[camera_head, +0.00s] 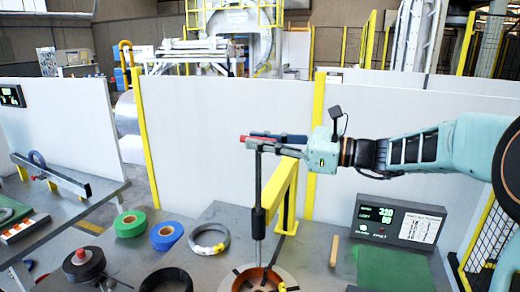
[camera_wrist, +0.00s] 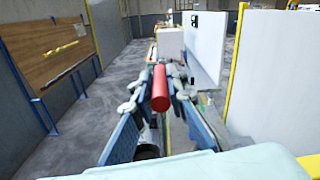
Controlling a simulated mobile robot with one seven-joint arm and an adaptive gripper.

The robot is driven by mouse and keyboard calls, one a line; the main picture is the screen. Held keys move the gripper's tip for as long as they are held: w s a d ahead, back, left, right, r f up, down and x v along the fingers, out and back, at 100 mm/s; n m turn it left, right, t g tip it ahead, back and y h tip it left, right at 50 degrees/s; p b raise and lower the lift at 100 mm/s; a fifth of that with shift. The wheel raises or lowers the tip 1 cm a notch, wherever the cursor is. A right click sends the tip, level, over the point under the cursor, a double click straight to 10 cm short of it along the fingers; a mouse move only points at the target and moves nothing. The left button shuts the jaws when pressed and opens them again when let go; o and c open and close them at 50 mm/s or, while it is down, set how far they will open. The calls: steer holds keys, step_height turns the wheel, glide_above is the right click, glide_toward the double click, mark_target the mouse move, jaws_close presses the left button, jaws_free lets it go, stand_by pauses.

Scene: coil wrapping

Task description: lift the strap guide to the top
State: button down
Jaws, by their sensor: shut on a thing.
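The strap guide's red handle (camera_head: 258,139) is level with the top of a thin dark upright rod (camera_head: 258,180) in the head view. A thicker black sleeve (camera_head: 258,222) sits on the rod lower down. My gripper (camera_head: 262,138) reaches in from the right and is shut on the red handle. In the wrist view the red handle (camera_wrist: 160,88) lies between my two blue-padded fingers (camera_wrist: 160,105). The rod stands over a round opening (camera_head: 258,277) in the bench. The fingers partly hide the handle and the rod's top.
A yellow post (camera_head: 285,195) stands just behind the rod. A wire coil (camera_head: 209,239), green roll (camera_head: 130,223) and blue roll (camera_head: 166,235) lie to the left. A display box (camera_head: 398,221) stands right. White panels (camera_head: 225,140) close off the back.

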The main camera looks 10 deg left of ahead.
step_height(320, 180, up, 6)
steer(key=shift+r+p, duration=0.15)
steer(key=shift+p, duration=0.85)
steer(key=shift+r, duration=0.1)
steer(key=c, duration=2.3)
jaws_free()
steer(key=o, duration=0.4)
steer(key=shift+c, duration=0.2)
steer(key=shift+d, duration=0.1)
steer(key=s+d, duration=0.1)
steer(key=d, duration=1)
steer(key=shift+s+d, duration=0.3)
steer(key=shift+d, duration=0.1)
